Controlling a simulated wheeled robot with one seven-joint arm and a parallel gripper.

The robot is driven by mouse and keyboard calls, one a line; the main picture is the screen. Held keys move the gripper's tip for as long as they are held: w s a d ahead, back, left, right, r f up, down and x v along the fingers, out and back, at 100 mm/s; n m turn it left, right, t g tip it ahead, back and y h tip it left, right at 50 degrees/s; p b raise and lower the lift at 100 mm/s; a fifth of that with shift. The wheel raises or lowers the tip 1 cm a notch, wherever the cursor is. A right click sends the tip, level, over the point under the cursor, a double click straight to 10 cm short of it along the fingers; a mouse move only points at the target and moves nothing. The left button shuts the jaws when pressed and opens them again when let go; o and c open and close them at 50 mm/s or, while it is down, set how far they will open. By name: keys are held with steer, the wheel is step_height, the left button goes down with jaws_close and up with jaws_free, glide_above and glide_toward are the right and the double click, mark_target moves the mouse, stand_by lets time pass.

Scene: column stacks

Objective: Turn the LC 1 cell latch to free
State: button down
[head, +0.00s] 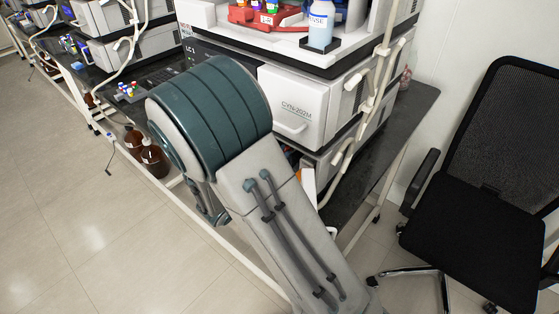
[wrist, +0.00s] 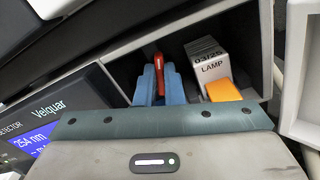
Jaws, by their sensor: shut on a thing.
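A red latch lever (wrist: 158,60) stands inside a dark recess in the wrist view, taken to be the cell latch. My gripper (wrist: 158,78) has its two blue fingers shut on this lever, one on each side. The lever's upper end shows above the fingertips; its lower part and pivot are hidden by the fingers. The LC 1 stack (head: 290,112) stands on the bench in the head view, partly behind my arm. My arm hides the gripper and the latch there. No free or locked marking can be read.
In the recess, right of the lever, stands a white lamp box (wrist: 208,68) with an orange tab (wrist: 223,90). A detector display (wrist: 42,140) is at left. Bottles top the stack, including a clear one (head: 320,28). Tubing runs down its right side. A black chair (head: 480,210) stands at right.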

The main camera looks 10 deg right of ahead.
steer(key=m+b, duration=0.4)
steer(key=b, duration=0.2)
steer(key=m+b, duration=0.5)
steer(key=b, duration=0.1)
steer(key=m+b, duration=0.4)
steer(key=b, duration=0.3)
steer(key=shift+s+d+f+m, duration=0.1)
steer(key=shift+s+f+m, duration=0.05)
steer(key=shift+f+m, duration=0.25)
steer(key=shift+r, duration=0.1)
steer(key=c, duration=1.5)
jaws_free()
steer(key=shift+c, duration=0.2)
